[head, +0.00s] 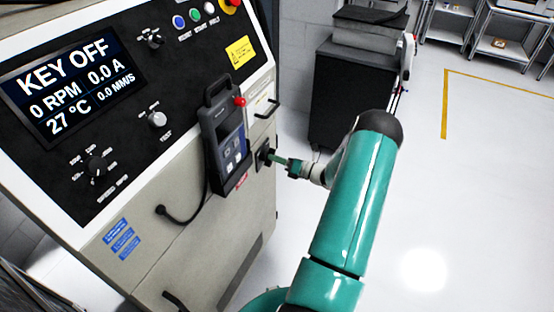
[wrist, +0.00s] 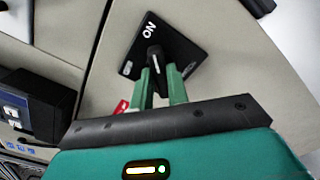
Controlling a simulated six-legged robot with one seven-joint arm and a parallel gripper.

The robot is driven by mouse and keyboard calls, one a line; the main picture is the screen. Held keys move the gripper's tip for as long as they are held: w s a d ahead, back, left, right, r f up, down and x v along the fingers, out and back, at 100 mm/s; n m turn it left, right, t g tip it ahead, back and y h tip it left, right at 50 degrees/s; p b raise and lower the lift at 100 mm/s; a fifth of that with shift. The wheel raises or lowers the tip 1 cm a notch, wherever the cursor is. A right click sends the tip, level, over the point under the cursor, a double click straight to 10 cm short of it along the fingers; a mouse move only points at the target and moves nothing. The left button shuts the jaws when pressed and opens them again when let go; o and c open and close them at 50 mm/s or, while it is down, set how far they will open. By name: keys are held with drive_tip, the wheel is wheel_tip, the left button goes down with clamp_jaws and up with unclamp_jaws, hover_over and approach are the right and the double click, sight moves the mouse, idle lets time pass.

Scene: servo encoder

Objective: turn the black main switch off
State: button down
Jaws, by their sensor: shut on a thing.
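The black main switch (wrist: 155,58) sits on a black square plate (wrist: 176,38) marked ON, on the beige cabinet. In the wrist view its handle lies between the two green fingers of my gripper (wrist: 158,76), which is shut on it. The fingers partly hide the plate's lower part.
A handheld pendant (head: 226,140) with a red button hangs left of the switch. A display (head: 72,83) reads KEY OFF, 0 RPM. Cabinet handles (head: 266,109) stick out nearby. A black cart (head: 350,95) stands behind my arm.

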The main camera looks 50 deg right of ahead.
drive_tip(key=shift+n, duration=0.4)
drive_tip(key=n, duration=1.6)
drive_tip(key=shift+s+a+n, duration=0.1)
drive_tip(key=shift+a+n, duration=0.15)
drive_tip(key=shift+n, duration=0.15)
drive_tip(key=c, duration=1.4)
unclamp_jaws()
drive_tip(key=shift+o, duration=0.2)
